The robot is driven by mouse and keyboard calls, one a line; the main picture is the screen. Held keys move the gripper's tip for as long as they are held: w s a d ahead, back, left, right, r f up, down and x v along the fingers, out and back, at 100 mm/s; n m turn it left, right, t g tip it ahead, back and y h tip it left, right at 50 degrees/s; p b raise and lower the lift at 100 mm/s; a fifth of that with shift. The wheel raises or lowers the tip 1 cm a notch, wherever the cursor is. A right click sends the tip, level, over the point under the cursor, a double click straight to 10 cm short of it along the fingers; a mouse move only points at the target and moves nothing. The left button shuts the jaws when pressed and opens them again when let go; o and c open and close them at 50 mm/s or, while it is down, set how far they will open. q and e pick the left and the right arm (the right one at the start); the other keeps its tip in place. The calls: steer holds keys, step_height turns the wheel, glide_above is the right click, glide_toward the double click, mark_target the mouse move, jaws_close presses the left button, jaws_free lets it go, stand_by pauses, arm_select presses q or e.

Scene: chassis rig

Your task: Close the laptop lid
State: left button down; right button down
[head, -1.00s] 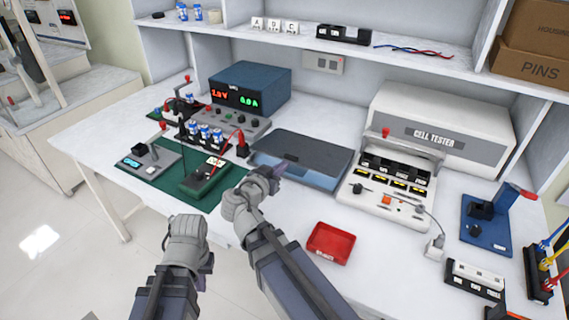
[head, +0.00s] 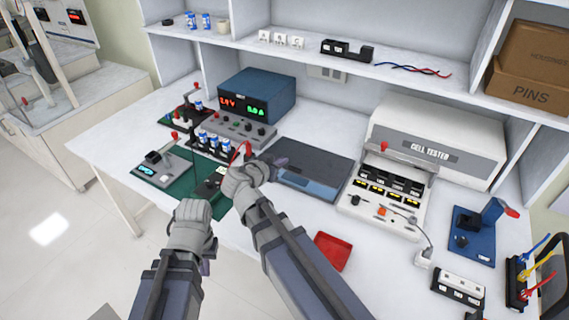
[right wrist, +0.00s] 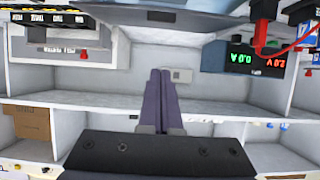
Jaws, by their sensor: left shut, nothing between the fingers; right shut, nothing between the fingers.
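The laptop (head: 315,166) is a dark blue-grey slab on the bench, left of the cell tester. Its lid lies low over the base, and a lighter blue strip shows along the front. I cannot tell whether the lid is fully down. Its edge also shows at the top of the right wrist view (right wrist: 150,14). My right gripper (head: 281,160) is shut and empty at the laptop's left front corner, covering part of it; contact is unclear. Its fingers show together in the right wrist view (right wrist: 158,95). My left gripper (head: 205,267) is shut and empty, low in front of the bench.
A cell tester (head: 435,145) stands right of the laptop, and a power supply (head: 257,95) behind left. A green mat (head: 180,188) with fixtures lies left. A red tray (head: 332,251) sits near the front edge. A shelf (head: 330,60) runs above.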

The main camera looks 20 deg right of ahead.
steer(key=b, duration=0.4)
glide_above(293, 173)
step_height(293, 173, down, 4)
steer(key=shift+f, duration=0.1)
steer(key=shift+s+a+f+b, duration=0.2)
steer(key=shift+a+f+b, duration=0.05)
steer(key=shift+f+b, duration=0.55)
steer(key=shift+s+a+f+b, duration=0.15)
steer(key=shift+a+f+b, duration=0.05)
steer(key=shift+f+b, duration=0.6)
steer(key=shift+f, duration=0.1)
steer(key=f+b, duration=0.3)
steer(key=s+a+f+b, duration=0.1)
steer(key=shift+f+b, duration=0.4)
steer(key=shift+r, duration=0.1)
